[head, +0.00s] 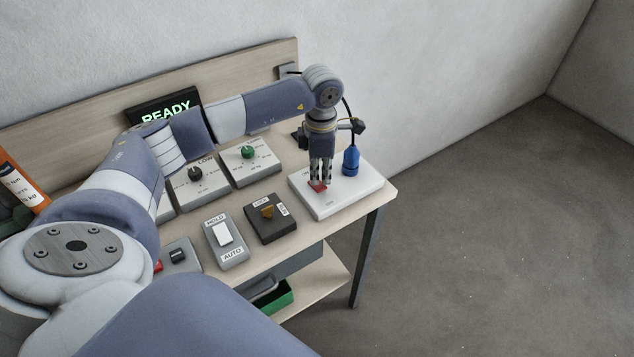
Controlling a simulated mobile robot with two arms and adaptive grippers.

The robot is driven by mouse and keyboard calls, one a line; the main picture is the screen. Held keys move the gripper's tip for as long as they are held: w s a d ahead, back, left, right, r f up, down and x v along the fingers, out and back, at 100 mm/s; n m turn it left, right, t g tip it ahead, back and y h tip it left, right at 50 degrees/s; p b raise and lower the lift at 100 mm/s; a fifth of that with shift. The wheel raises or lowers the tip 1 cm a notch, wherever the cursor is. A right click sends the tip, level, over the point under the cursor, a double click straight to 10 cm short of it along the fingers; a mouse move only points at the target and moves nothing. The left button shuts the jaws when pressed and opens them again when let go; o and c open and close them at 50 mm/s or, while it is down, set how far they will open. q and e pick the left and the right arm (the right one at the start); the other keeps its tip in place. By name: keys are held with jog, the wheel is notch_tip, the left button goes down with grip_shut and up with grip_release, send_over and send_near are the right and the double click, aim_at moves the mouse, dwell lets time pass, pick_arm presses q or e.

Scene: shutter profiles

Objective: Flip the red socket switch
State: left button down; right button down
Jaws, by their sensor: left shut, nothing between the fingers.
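The red socket switch (318,186) sits on a white socket block (343,200) at the right end of the bench. Part of the switch is hidden behind my left gripper's fingers. My left gripper (320,182) points down with its fingers shut and empty, its tips right at the red switch. I cannot tell whether the tips touch it or which way the switch is tilted. My right gripper is not in view.
A blue plug (351,162) with a black cable stands on the block, close to the gripper. A HOLD/AUTO switch box (226,243), a dark box with a brown knob (270,218) and dial boxes (249,164) lie left. Floor right of the bench is clear.

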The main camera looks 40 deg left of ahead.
aim_at(321, 187)
pick_arm(q)
jog(key=shift+s+f+b, duration=0.1)
jog(key=shift+f+b, duration=0.9)
jog(key=shift+f, duration=0.25)
dwell(1.0)
jog(key=shift+r+p, duration=0.55)
jog(key=shift+r, duration=0.25)
jog(key=shift+r+p, duration=1.55)
jog(key=shift+r, duration=1.25)
jog(key=shift+f, duration=0.1)
